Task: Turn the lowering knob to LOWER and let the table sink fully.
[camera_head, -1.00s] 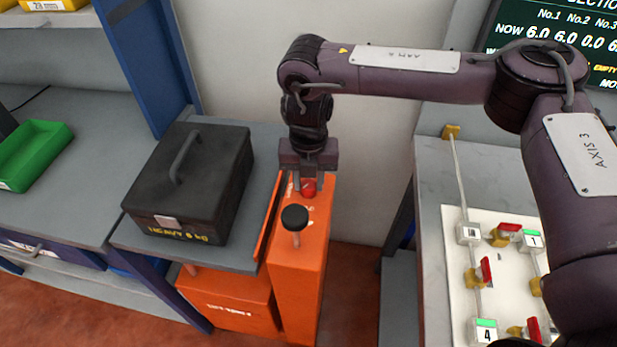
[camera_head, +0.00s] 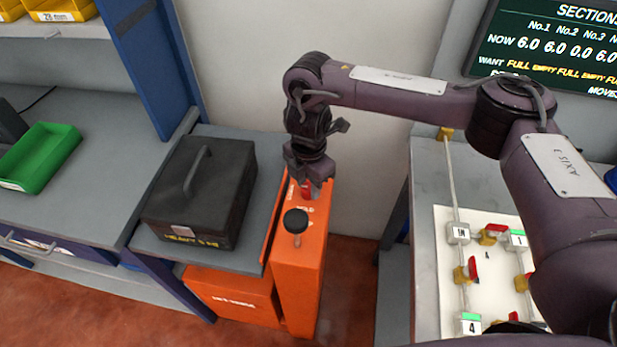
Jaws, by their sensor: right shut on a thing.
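The red lowering knob (camera_head: 306,191) sits on top of the orange lift column (camera_head: 299,265). My right gripper (camera_head: 308,186) points down over it and is shut on it, with its fingers hiding part of the knob. The grey lift table (camera_head: 190,259) stands left of the column, its top a little below the neighbouring bench. A black box (camera_head: 203,190) with a handle and yellow lettering rests on it. The knob's markings are too small and covered to read. My left gripper is not in view.
A black-topped lever (camera_head: 296,221) rises from the column just in front of my right gripper. A workbench with a green bin (camera_head: 40,157) is at left. A white valve panel (camera_head: 490,262) lies on the right bench, under my right arm.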

